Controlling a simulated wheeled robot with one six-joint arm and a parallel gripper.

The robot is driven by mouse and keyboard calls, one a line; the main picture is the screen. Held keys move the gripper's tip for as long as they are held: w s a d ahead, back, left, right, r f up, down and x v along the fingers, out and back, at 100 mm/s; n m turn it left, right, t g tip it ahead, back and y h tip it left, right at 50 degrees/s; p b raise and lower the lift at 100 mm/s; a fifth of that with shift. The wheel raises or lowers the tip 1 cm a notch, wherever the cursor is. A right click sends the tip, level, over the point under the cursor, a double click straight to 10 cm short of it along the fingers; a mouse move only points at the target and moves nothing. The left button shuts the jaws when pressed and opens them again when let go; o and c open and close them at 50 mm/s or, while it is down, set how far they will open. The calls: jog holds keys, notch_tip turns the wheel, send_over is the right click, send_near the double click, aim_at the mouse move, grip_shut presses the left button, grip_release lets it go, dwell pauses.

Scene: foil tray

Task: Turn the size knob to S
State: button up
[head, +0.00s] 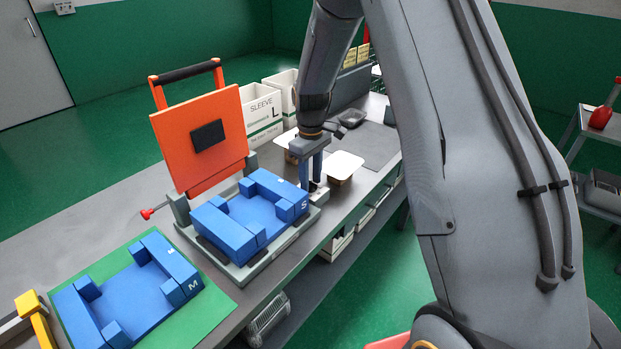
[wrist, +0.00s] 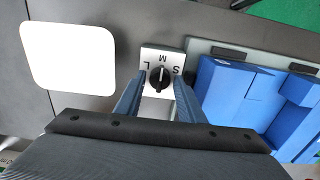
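The size knob (wrist: 159,78) is a round black dial on a white plate (wrist: 149,53) lettered S, M and L in the wrist view. Its pale mark seems to point towards M. My gripper (wrist: 158,88) is open, with one finger on each side of the knob and gaps to it. In the head view my gripper (head: 312,184) points down beside the blue block fixture marked S (head: 210,228); the knob is mostly hidden there by the fingers.
The orange hinged press plate (head: 177,140) stands raised behind the fixture. A white-lidded tray (head: 345,164) sits right of my gripper. A blue fixture marked M (head: 137,292) lies on a green mat at front left. White sleeve boxes (head: 262,107) stand behind.

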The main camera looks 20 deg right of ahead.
jog(key=c, duration=0.7)
jog(key=shift+m, duration=0.3)
jog(key=m, duration=0.5)
jog(key=shift+b, duration=0.4)
jog(key=m, duration=0.6)
jog(key=o, duration=1.1)
jog(key=shift+c, duration=0.2)
jog(key=shift+b, duration=0.3)
